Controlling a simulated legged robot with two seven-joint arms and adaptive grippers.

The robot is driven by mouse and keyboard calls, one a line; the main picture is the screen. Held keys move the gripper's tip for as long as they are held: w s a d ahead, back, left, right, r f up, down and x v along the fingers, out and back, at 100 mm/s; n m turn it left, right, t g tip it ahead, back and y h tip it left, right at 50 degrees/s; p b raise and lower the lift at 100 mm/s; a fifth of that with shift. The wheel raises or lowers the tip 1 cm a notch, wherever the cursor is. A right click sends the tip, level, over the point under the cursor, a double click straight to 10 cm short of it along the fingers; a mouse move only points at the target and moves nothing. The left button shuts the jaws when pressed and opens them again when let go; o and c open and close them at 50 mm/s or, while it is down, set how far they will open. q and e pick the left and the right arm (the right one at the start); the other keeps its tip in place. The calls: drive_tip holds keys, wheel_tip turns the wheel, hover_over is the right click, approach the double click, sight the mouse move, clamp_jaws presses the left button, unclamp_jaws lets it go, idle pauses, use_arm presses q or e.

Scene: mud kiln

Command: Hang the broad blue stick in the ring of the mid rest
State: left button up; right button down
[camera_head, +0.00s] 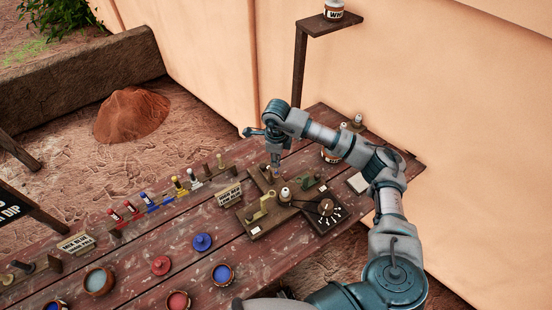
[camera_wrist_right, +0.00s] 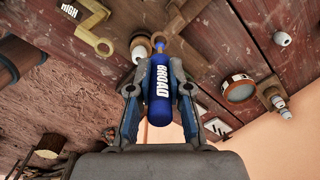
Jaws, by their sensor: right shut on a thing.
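The broad blue stick (camera_wrist_right: 160,88), marked BROAD, is between the fingers of my right gripper (camera_wrist_right: 159,95) in the right wrist view. The gripper is shut on it, and its far end points toward the table. In the head view my right gripper (camera_head: 256,133) is above the back part of the rest boards. A green rest (camera_head: 307,188) stands right of the brass one in the head view. I cannot tell which rest is mid. My left gripper is not in view.
A dark dial board (camera_head: 325,209) is right of the rests. A rack (camera_head: 150,205) with several coloured sticks is to the left. Paint pots, including a blue one (camera_head: 222,273), stand near the front. A shelf post (camera_head: 299,70) rises behind the table.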

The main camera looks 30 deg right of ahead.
drive_tip(key=shift+d, duration=0.4)
drive_tip(key=shift+d+f, duration=0.15)
drive_tip(key=shift+d, duration=0.15)
drive_tip(key=shift+a, duration=0.5)
drive_tip(key=shift+a+f+b, duration=0.3)
drive_tip(key=shift+a+b, duration=0.05)
drive_tip(key=shift+a, duration=0.45)
drive_tip(key=shift+d+f, duration=0.1)
drive_tip(key=shift+d, duration=0.35)
drive_tip(key=shift+f, duration=0.1)
drive_tip(key=shift+a+f+b, duration=0.15)
drive_tip(key=shift+f+b, duration=0.35)
drive_tip(key=shift+f, duration=0.05)
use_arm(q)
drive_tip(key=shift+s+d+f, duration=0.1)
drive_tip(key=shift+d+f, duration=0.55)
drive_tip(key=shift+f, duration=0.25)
use_arm(e)
drive_tip(key=shift+f, duration=0.2)
